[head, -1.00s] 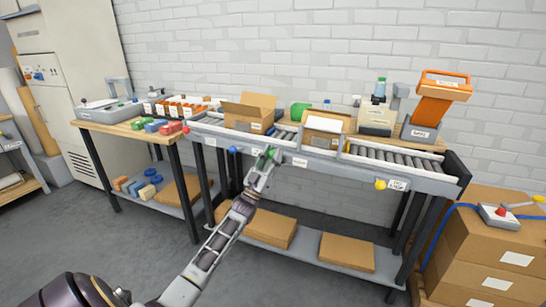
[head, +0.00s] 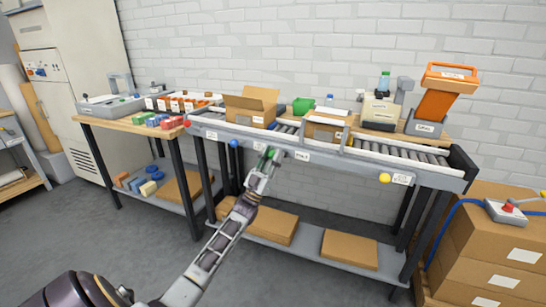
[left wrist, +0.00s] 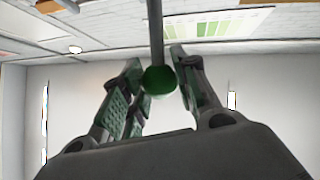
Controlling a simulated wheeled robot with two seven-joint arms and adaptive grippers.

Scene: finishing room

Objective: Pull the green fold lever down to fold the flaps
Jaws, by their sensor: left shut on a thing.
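My left gripper (head: 272,154) is at the front edge of the conveyor bench, below the second carton. In the left wrist view, its fingers (left wrist: 156,72) stand on both sides of the fold lever's round green knob (left wrist: 160,80), and the gripper is shut on the lever. The lever's grey shaft runs up out of that view. In the head view the gripper largely hides the knob. The second carton (head: 318,134) sits behind the front rail with a white top surface; its flaps are hard to make out. My right gripper is not in view.
An open carton (head: 247,110) stands left on the conveyor. A blue knob (head: 234,144) and a yellow knob (head: 385,178) stick out along the front edge. Flat cartons (head: 349,249) lie on the lower shelf. Stacked boxes (head: 490,240) stand at right. The floor in front is clear.

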